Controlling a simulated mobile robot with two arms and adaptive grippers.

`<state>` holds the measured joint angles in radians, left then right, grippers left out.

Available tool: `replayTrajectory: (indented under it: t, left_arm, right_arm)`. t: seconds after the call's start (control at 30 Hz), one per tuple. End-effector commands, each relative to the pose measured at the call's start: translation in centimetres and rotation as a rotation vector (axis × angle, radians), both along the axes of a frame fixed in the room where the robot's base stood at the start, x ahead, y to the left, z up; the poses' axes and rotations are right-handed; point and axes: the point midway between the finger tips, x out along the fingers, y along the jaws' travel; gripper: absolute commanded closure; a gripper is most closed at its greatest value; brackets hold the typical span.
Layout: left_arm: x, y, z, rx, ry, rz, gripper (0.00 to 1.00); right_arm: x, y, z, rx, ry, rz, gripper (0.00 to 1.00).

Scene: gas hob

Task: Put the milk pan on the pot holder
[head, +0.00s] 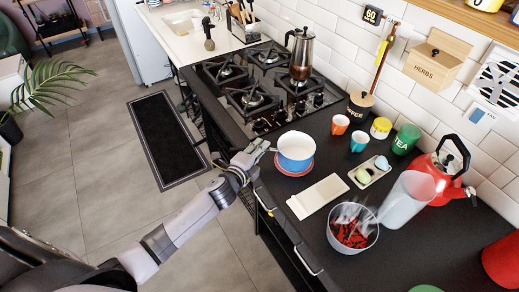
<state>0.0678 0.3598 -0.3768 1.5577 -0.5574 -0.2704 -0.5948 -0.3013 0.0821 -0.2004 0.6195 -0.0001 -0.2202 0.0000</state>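The milk pan (296,146), white inside with a blue outer wall, is upright at the front edge of the dark counter. A round orange-red pot holder (283,168) shows under it, mostly covered by the pan. The pan appears to rest on it, though a small gap cannot be ruled out. My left gripper (262,152) is at the pan's left side, where a short stretch of handle seems to meet the fingers. The fingers are too small to tell whether they are closed on the handle or apart. My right gripper is not in view.
Cups (340,124) stand behind the pan.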

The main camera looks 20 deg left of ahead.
Motion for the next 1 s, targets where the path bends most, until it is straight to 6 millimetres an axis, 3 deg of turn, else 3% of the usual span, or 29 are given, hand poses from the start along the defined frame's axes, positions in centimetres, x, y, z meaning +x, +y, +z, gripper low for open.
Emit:
replayTrajectory:
  t: [0.2,0.57,0.77,1.0]
  left_arm:
    - [0.0,0.0,0.0,0.0,0.0,0.0,0.66]
    - [-0.1,0.0,0.5,0.0,0.0,0.0,0.66]
    - [-2.9,0.3,0.8,0.0,0.002,-0.002,0.66]
    - [-7.6,1.0,1.9,0.001,0.003,0.0,0.66]
  right_arm:
    - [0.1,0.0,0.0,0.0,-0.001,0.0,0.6]
    - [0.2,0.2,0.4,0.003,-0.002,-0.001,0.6]
    - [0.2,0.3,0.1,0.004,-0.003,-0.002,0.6]
    - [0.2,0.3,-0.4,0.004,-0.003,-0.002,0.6]
